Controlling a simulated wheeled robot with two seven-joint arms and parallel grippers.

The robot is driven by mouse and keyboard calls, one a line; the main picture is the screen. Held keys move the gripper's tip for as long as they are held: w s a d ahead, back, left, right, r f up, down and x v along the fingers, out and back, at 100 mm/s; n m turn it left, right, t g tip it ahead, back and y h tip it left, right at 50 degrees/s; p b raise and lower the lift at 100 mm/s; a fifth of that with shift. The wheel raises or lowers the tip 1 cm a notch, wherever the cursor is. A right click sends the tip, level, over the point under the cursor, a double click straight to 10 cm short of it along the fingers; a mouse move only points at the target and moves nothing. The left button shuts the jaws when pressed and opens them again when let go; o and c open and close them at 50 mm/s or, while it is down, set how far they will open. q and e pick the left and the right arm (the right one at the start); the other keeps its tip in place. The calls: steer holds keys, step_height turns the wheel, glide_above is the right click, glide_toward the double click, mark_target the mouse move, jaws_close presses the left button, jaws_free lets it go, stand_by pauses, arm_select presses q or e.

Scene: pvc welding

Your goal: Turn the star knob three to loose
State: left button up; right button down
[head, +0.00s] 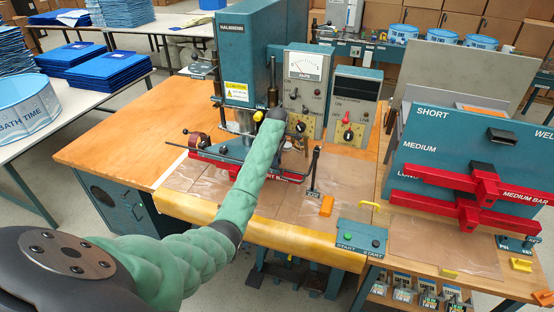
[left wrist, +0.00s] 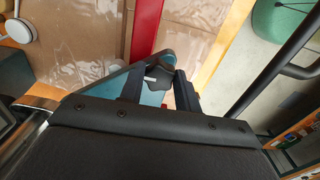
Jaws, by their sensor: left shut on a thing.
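A teal welding press (head: 243,45) stands at the back of the wooden table in the head view, with a red bar (head: 218,163) low at its front. My left arm reaches across the table to the press. In the left wrist view, the two dark fingers of my left gripper (left wrist: 160,90) are around a black star knob (left wrist: 158,74) with a silver bolt, beside a teal part. They are shut on it. In the head view my arm hides the fingertips and this knob; I cannot tell its number. My right gripper is not in view.
A meter box (head: 306,75) and a second control box (head: 354,105) stand right of the press. Red bars (head: 450,205) hang on the right rack.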

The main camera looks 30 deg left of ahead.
arm_select(q)
steer(key=shift+w+r, duration=0.1)
steer(key=shift+r, duration=0.1)
steer(key=o, duration=1)
steer(key=shift+c, duration=0.2)
steer(key=shift+f, duration=0.1)
